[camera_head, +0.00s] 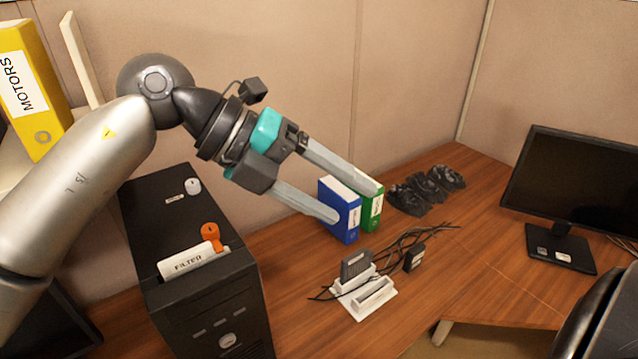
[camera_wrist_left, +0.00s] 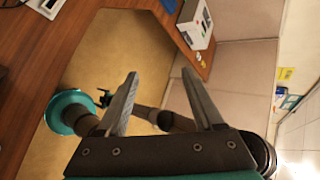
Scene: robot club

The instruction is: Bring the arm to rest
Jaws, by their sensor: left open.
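My left arm comes in from the left in the head view and is raised above the desk. My left gripper (camera_head: 358,202) is open, with its two long grey fingers apart and nothing between them. In the head view its fingers overlap the blue binder (camera_head: 340,210) and the green binder (camera_head: 372,208); I cannot tell the exact gap to them. In the left wrist view the open fingers (camera_wrist_left: 165,85) show empty over the floor beyond the desk edge. My right gripper is not in view.
A black computer case (camera_head: 200,300) with a filter box (camera_head: 193,263) on top stands below the arm. A white dock (camera_head: 368,296), cables and dark crumpled items (camera_head: 425,190) lie on the desk (camera_head: 300,250). A monitor (camera_head: 575,180) stands right; a yellow binder (camera_head: 30,85) is upper left.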

